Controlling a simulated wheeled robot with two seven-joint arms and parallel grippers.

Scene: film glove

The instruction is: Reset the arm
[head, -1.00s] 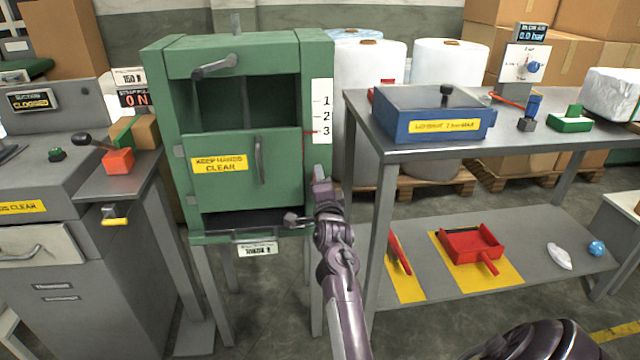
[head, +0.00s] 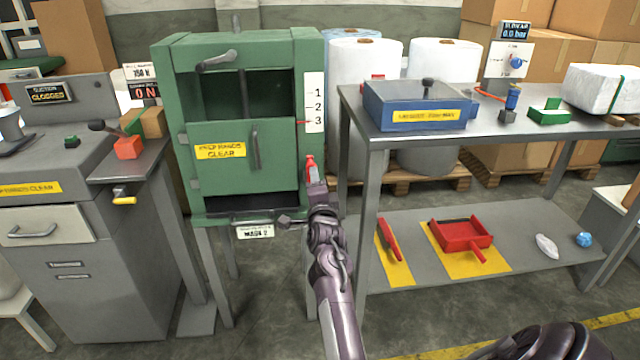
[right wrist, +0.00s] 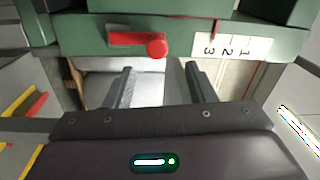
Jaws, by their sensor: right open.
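My right arm reaches up from the bottom middle of the head view. Its gripper (head: 317,188) is in front of the right side of the green press (head: 180,120). In the right wrist view the two fingers of that gripper (right wrist: 158,75) stand apart with nothing between them. A red handle (right wrist: 138,41) on the press is beyond the fingertips, apart from them; it also shows just above the gripper in the head view (head: 310,168). The press door (head: 272,160) has open gaps above and below it. My left gripper is not in view.
A grey bench (head: 380,140) with a blue box (head: 385,118) stands close to the right of my arm. Its lower shelf holds a red tray (head: 462,234). A grey cabinet (head: 95,290) stands at left. Bare floor shows below the press.

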